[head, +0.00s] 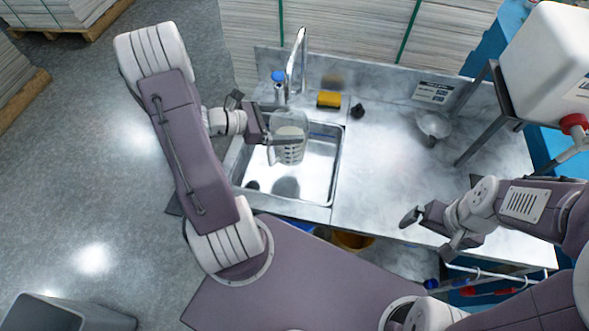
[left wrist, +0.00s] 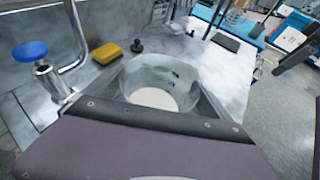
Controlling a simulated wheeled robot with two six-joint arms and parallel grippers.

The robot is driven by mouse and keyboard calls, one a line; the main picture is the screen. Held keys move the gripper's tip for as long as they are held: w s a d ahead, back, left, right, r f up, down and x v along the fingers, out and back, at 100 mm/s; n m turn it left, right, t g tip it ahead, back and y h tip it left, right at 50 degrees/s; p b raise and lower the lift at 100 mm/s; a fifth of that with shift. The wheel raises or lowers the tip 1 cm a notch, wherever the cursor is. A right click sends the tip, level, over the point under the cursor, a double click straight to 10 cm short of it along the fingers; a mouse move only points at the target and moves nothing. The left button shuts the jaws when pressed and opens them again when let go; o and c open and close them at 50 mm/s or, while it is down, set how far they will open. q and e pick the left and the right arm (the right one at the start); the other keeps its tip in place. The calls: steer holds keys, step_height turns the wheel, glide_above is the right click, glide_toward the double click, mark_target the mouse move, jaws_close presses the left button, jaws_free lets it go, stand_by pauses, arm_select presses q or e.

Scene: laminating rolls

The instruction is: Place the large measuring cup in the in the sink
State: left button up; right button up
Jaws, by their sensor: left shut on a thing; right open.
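The large measuring cup (head: 290,147) is clear plastic with markings and a whitish bottom. It is held upright over the sink (head: 318,165), with a shadow on the basin floor below it. My left gripper (head: 270,139) is shut on the cup at its left side. In the left wrist view the cup (left wrist: 160,85) shows beyond the gripper (left wrist: 150,130), its round mouth and pale base visible. My right gripper (head: 430,228) is open and empty, near the counter's front edge at the right.
A faucet (head: 298,62) with a blue knob (head: 278,76) stands behind the sink. A yellow sponge (head: 329,99) and a small black stopper (head: 357,111) lie behind it. A clear funnel-like bowl (head: 433,125) sits on the counter (head: 385,165). A white container (head: 550,60) stands on a rack at right.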

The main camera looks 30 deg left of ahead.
arm_select(q)
step_height(320, 180, down, 6)
steer(key=shift+r, duration=0.1)
step_height(320, 180, down, 4)
steer(key=shift+r, duration=0.1)
steer(key=shift+a+f, duration=0.1)
steer(key=shift+f, duration=0.1)
steer(key=shift+b, duration=0.3)
